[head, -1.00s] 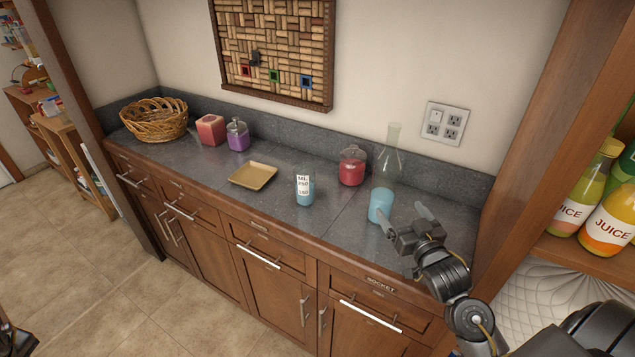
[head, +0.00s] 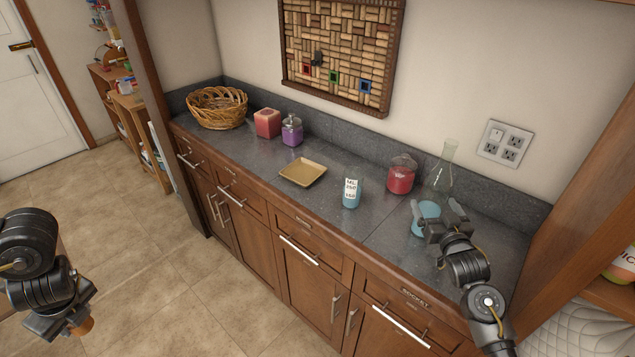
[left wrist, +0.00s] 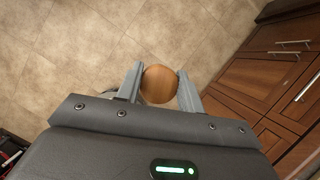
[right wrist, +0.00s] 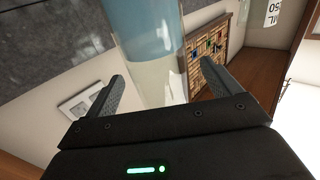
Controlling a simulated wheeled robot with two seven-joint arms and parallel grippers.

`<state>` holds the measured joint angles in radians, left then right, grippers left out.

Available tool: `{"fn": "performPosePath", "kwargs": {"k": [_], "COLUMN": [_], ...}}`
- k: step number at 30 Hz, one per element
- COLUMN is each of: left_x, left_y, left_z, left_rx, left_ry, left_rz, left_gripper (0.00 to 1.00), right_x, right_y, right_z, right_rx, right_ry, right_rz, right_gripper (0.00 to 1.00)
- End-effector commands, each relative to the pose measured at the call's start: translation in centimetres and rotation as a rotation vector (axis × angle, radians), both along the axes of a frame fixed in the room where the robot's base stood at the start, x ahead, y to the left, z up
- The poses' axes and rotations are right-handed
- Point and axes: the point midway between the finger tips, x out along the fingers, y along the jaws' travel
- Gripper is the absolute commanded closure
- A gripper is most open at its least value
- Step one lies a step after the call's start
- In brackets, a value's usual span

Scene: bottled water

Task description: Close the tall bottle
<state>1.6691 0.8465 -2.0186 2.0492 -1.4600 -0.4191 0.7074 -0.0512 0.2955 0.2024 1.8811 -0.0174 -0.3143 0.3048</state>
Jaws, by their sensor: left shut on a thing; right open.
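The tall bottle (head: 442,167) stands upright on the counter at the right, a clear glass flask with a narrow neck and blue liquid in its lower part. No stopper shows in its mouth in the head view. My right gripper (head: 437,207) is open, in front of the bottle. In the right wrist view the bottle (right wrist: 150,45) lies between the spread fingers; contact cannot be told. My left gripper (left wrist: 160,72) is shut on a round brown cork (left wrist: 159,86), held over the floor; it also shows in the head view (head: 82,326).
On the counter (head: 375,225) stand a short labelled blue bottle (head: 351,195), a red jar (head: 401,176), a tan tray (head: 302,173), a purple jar (head: 292,131), a red candle (head: 267,124) and a wicker basket (head: 217,108). A wooden shelf side is at the right.

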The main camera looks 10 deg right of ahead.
Motion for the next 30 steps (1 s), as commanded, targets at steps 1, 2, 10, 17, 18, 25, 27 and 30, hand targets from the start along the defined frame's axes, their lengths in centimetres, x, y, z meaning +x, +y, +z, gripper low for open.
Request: {"fn": "performPosePath", "kwargs": {"k": [1, 2, 10, 17, 18, 25, 27, 30], "left_x": [0.0, 0.0, 0.0, 0.0, 0.0, 0.0, 0.0, 0.0], "left_y": [0.0, 0.0, 0.0, 0.0, 0.0, 0.0, 0.0, 0.0], "left_z": [1.0, 1.0, 1.3, 1.2, 1.2, 1.2, 1.2, 1.2], "left_rx": [0.000, 0.000, 0.000, 0.000, 0.000, 0.000, 0.000, 0.000], "left_ry": [0.000, 0.000, 0.000, 0.000, 0.000, 0.000, 0.000, 0.000], "left_rz": [0.000, 0.000, 0.000, 0.000, 0.000, 0.000, 0.000, 0.000], "left_gripper": [0.84, 0.84, 0.84, 0.84, 0.84, 0.84, 0.84, 0.84], "right_x": [0.8, 1.2, 2.7, 2.7, 2.7, 2.7, 2.7, 2.7], "right_y": [-0.2, -0.3, -0.6, -0.6, -0.6, -0.6, -0.6, -0.6], "right_z": [0.5, 0.4, 0.0, 0.0, 0.0, 0.0, 0.0, 0.0], "right_rx": [0.000, 0.000, 0.000, -0.001, -0.001, -0.001, -0.001, -0.001], "right_ry": [0.001, 0.000, 0.000, 0.000, 0.000, 0.000, 0.000, 0.000], "right_rz": [0.000, 0.000, 0.000, 0.000, 0.000, 0.000, 0.000, 0.000], "right_gripper": [0.11, 0.11, 0.11, 0.11, 0.11, 0.41, 0.50, 0.63]}}
